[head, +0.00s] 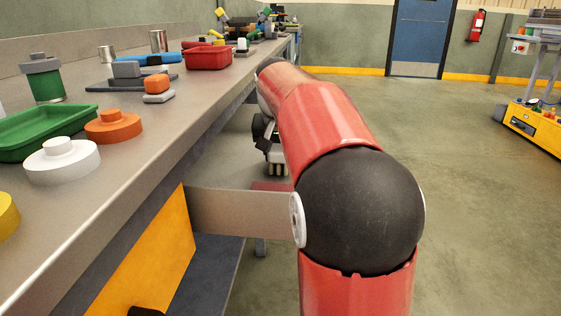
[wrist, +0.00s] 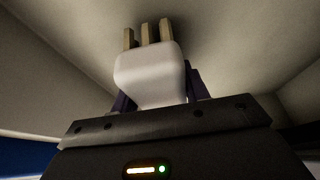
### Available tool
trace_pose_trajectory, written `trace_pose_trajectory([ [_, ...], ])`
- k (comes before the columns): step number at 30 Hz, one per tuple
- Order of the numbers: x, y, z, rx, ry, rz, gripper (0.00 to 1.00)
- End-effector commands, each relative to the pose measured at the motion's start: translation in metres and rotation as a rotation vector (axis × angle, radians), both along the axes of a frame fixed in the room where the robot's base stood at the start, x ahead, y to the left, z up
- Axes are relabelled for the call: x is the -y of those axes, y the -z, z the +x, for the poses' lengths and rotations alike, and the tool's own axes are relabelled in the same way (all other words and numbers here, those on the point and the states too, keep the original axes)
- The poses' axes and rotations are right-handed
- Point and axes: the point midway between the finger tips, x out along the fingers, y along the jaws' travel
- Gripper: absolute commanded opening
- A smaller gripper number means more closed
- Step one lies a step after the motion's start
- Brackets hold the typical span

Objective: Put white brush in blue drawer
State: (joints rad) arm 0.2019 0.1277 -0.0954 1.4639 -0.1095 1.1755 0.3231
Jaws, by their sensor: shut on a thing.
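The white brush (wrist: 150,75) has a rounded white body and tan bristles. My gripper (wrist: 150,98) is shut on it in the wrist view, with dark fingers on both sides and the bristles pointing away from the gripper. In the head view the brush (head: 277,157) hangs with its bristles down, beside the bench and below its top, partly behind my arm. A blue strip (wrist: 15,157) shows at the lower left of the wrist view; I cannot tell whether it is the blue drawer. No blue drawer is clear in the head view.
The bench (head: 160,170) runs along the left and carries a green tray (head: 45,132), a red tray (head: 207,57) and several loose parts. An orange panel (head: 150,265) is under its near edge. Open floor (head: 460,200) lies to the right.

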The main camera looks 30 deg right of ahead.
Motion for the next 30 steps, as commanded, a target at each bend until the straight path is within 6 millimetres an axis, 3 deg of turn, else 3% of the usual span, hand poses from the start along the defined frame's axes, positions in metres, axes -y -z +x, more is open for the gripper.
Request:
trace_pose_trajectory([
  [3,0.0000,0.0117,-0.0003,0.001,0.000,-0.001,0.24],
  [14,0.0001,0.0150,-0.0002,0.001,0.000,-0.001,0.24],
  [15,0.0000,0.0149,-0.0003,0.001,0.000,-0.001,0.48],
  [19,0.0001,0.0145,-0.0003,0.001,0.000,-0.001,0.65],
  [30,-0.0002,0.0088,-0.0004,0.002,0.000,-0.001,0.67],
])
